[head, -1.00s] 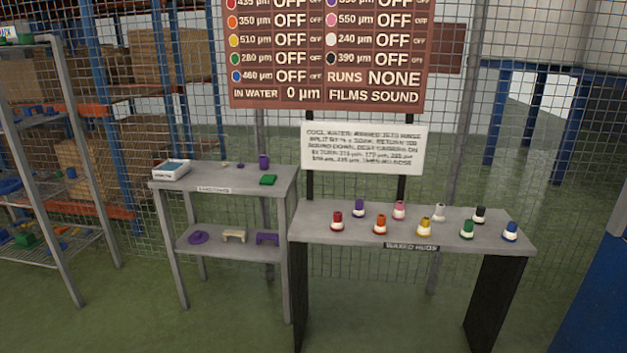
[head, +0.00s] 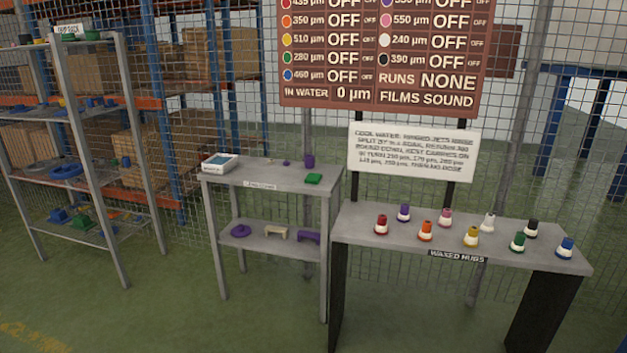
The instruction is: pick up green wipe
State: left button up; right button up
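A small flat green block (head: 313,179), which looks like the green wipe, lies on the top of the grey two-level stand (head: 262,178), toward its front right. It is just in front of a purple cup-like piece (head: 309,161). Other green things show too: a green-based hub (head: 518,242) on the right table and green pieces (head: 82,222) on the left rack. Neither of my grippers is in view.
A white tray with blue inside (head: 220,163) sits at the stand's left end. Purple and cream pieces lie on its lower shelf (head: 270,248). The waxed hubs table (head: 385,243) stands close at the right, with several coloured hubs. A loaded rack (head: 112,232) is at the left. Floor in front is clear.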

aim_at(312, 178)
jog(key=i+j, duration=0.15)
jog(key=i, duration=0.25)
jog(key=i+j+u, duration=0.15)
jog(key=i, duration=0.25)
